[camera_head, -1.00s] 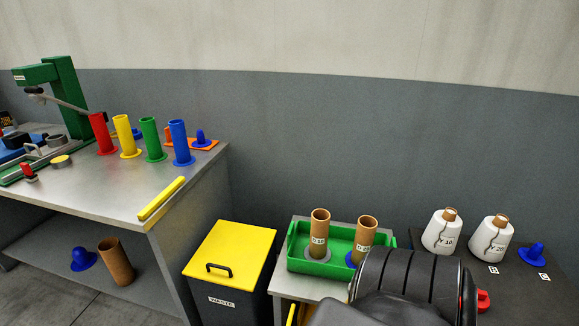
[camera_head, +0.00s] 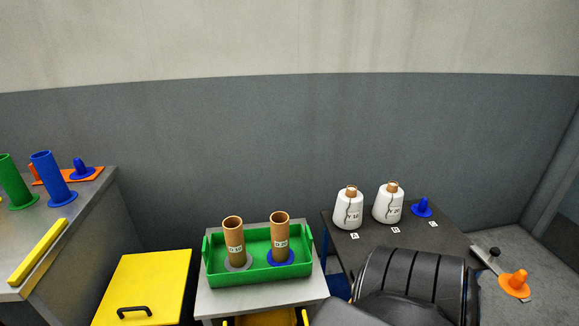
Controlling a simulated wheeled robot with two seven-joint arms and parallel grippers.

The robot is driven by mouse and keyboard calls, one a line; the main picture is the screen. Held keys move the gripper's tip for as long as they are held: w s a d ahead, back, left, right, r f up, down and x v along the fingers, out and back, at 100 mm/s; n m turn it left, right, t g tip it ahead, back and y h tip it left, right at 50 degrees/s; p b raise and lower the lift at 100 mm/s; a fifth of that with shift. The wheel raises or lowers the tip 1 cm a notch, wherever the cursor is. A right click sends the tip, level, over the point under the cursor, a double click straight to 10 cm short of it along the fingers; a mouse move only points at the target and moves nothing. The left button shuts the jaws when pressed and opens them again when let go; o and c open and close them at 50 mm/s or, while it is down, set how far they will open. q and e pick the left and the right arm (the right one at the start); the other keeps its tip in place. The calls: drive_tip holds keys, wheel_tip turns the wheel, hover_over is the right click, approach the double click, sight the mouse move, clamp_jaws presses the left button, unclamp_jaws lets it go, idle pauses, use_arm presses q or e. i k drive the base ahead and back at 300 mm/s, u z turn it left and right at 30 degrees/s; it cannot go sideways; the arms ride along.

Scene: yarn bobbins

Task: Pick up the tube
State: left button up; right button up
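Two brown cardboard tubes stand upright in a green tray (camera_head: 262,276) on a small light table. The left tube (camera_head: 233,243) stands on a grey base. The right tube (camera_head: 280,238) stands on a blue base. Neither of my grippers is in view.
Two white yarn bobbins (camera_head: 348,209) (camera_head: 387,205) and a blue peg (camera_head: 421,208) stand on the dark table (camera_head: 440,237). A yellow-lidded bin (camera_head: 146,285) is left of the tray. A workbench (camera_head: 92,199) holds green and blue cylinders.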

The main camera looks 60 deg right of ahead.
sight(235, 243)
drive_tip(key=z, duration=2.15)
